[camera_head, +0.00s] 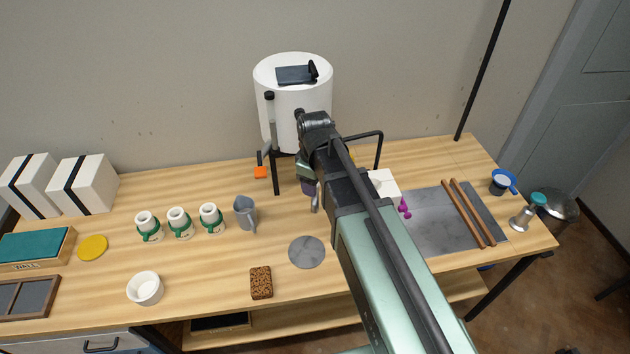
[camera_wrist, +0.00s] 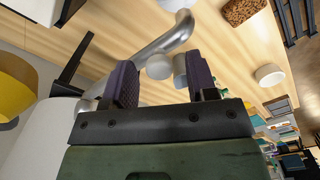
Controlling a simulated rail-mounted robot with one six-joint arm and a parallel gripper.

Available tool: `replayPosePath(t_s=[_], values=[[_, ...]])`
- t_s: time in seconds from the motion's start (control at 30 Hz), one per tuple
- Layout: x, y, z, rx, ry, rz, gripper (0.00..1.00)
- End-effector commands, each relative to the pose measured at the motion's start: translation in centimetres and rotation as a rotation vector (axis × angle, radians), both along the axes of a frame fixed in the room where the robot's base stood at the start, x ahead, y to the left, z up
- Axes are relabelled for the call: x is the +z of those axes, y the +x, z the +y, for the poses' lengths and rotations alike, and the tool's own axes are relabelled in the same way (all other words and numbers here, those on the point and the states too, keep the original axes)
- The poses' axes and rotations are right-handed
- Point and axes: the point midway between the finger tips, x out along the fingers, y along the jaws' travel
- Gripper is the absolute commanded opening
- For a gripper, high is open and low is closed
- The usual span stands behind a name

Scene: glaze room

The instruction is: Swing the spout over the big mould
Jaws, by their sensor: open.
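A white tank (camera_head: 291,100) stands on dark legs at the back of the table. Its spout appears as a bent silver pipe in the wrist view (camera_wrist: 158,46); in the head view my arm hides most of it. My gripper (camera_wrist: 162,82) is open, its dark purple fingers near the pipe; I cannot tell if they straddle it. In the head view, my gripper (camera_head: 309,186) is low in front of the tank, mostly hidden. A white block (camera_head: 384,184), perhaps the big mould, sits right of my arm. Two strapped white blocks (camera_head: 85,186) stand far left; I cannot tell which is meant.
Three small white moulds with green bands (camera_head: 180,222) and a grey jug (camera_head: 245,212) stand left of the gripper. A grey disc (camera_head: 306,251), a brown sponge (camera_head: 261,282) and a white bowl (camera_head: 145,288) lie in front. Wooden rods (camera_head: 467,212) lie on a grey slab (camera_head: 435,225) at right.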

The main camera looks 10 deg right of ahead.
Motion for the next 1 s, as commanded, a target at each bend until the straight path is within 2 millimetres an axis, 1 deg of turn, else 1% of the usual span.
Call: replayPosePath(t_s=[0.07,0.17,0.27,0.5,0.6,0.7,0.9,0.93,0.97,1.0], values=[[0.2,0.0,0.0,0.000,0.000,0.000,0.52],[1.3,0.0,0.0,0.000,0.000,0.000,0.52],[3.2,0.0,0.0,0.000,0.000,0.000,0.52],[9.2,0.0,0.0,0.000,0.000,0.000,0.52],[10.8,0.0,0.0,0.000,0.000,0.000,0.52],[11.1,0.0,0.0,0.000,0.000,0.000,0.52],[10.8,0.0,0.0,0.000,0.000,0.000,0.52],[10.8,0.0,0.0,0.000,0.000,0.000,0.51],[10.7,0.0,0.1,0.002,0.000,0.000,0.46],[10.3,0.0,0.6,0.012,0.000,0.000,0.40]])
